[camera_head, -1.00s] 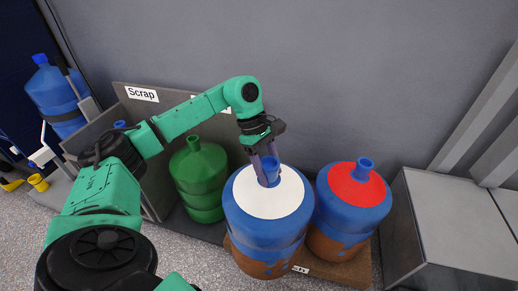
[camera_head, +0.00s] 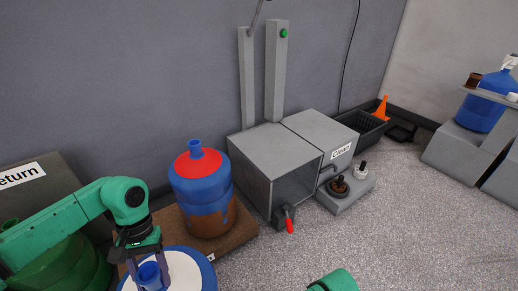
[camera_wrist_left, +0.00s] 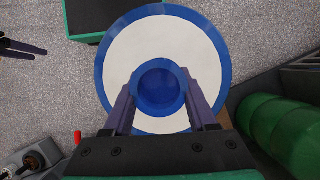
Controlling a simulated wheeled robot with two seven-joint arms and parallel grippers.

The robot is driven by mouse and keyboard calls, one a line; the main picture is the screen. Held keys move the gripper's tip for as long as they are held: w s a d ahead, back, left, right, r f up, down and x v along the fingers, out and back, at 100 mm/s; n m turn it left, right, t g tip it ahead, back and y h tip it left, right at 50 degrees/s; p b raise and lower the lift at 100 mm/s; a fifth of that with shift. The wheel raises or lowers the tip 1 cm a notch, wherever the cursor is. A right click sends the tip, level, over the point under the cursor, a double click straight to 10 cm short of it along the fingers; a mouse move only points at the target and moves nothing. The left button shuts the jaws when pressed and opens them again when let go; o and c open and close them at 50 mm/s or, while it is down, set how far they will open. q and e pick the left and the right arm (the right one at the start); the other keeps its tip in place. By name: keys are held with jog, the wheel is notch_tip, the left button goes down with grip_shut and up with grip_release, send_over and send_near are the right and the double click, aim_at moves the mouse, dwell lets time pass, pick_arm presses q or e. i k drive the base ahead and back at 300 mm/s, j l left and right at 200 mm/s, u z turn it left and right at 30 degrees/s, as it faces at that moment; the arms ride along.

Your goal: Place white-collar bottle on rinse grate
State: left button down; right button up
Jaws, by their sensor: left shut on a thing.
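The white-collar bottle (camera_head: 184,264) is a big blue jug with a white top, at the bottom of the head view and cut off by its edge. It also shows from above in the left wrist view (camera_wrist_left: 204,55). My left gripper (camera_head: 149,271) is shut on its blue neck, with a finger on each side of the neck in the left wrist view (camera_wrist_left: 160,100). The bottle's base is hidden, so I cannot tell whether it is lifted. A dark tray (camera_head: 362,127) lies by the back wall; I cannot tell if it is the rinse grate. Two dark prongs (camera_wrist_left: 20,48), perhaps my right gripper, show at the left.
A red-collar bottle (camera_head: 203,190) stands on a brown board (camera_head: 238,228) behind the white-collar bottle. Right of it are an open-fronted grey box (camera_head: 275,160) with a red handle and a low plinth with knobs (camera_head: 340,187). Green bottles stand left.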

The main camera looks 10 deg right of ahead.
aim_at(274, 147)
jog(key=l+z, duration=0.15)
jog(key=z, duration=0.35)
jog(key=i+z, duration=0.1)
jog(key=z, duration=0.35)
jog(key=i+l+z, duration=0.1)
jog(key=z, duration=0.4)
jog(key=i+l+z, duration=0.2)
jog(key=z, duration=0.25)
jog(key=i+z, duration=0.4)
jog(key=i+u, duration=0.4)
jog(key=i+l+u, duration=0.1)
jog(key=u, duration=0.3)
jog(key=i, duration=0.05)
